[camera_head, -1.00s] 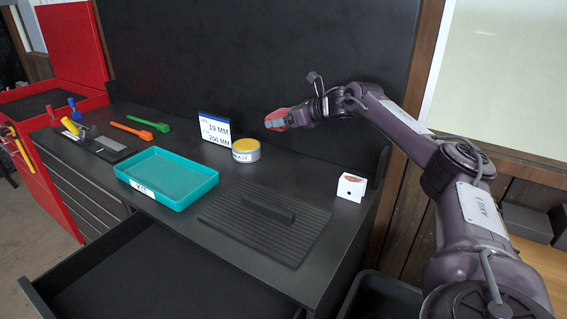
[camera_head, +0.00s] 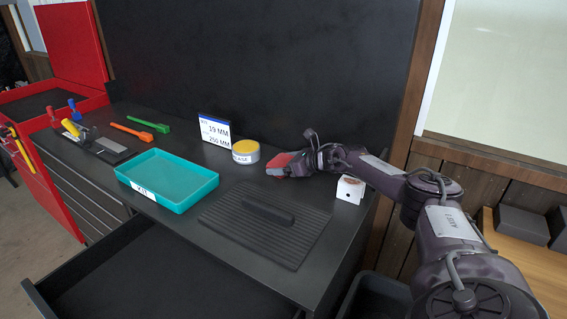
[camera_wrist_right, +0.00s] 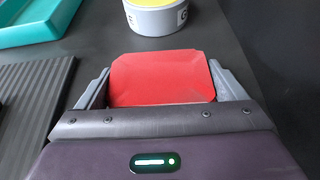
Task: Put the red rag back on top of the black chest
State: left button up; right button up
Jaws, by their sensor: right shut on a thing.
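The red rag (camera_head: 281,161) is at my right gripper (camera_head: 284,170), just above or on the top of the black chest (camera_head: 330,215). In the right wrist view the rag (camera_wrist_right: 162,76) is a flat red piece between the two grey fingers of my right gripper (camera_wrist_right: 163,88), which is shut on it. The head view does not settle whether the rag touches the chest top. My left gripper is not in view.
Left of the rag stands a yellow-lidded tin (camera_head: 246,152), with a sign (camera_head: 214,130) behind. A teal tray (camera_head: 168,178) and a ribbed black mat (camera_head: 300,245) lie in front. A white block (camera_head: 350,189) is by my right arm. A drawer (camera_head: 150,275) stands open below.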

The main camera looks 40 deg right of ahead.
jog(key=shift+r, duration=0.1)
jog(key=shift+s, duration=0.1)
jog(key=o, duration=0.7)
jog(key=shift+r, duration=0.15)
jog(key=v, duration=0.3)
jog(key=b+v, duration=0.1)
jog(key=v, duration=0.3)
jog(key=b+v, duration=0.1)
jog(key=v, duration=0.2)
jog(key=shift+s+d, duration=0.1)
jog(key=shift+s, duration=0.15)
jog(key=shift+s+d+r+b, duration=0.1)
jog(key=shift+s+r+b, duration=0.2)
jog(key=shift+s, duration=0.3)
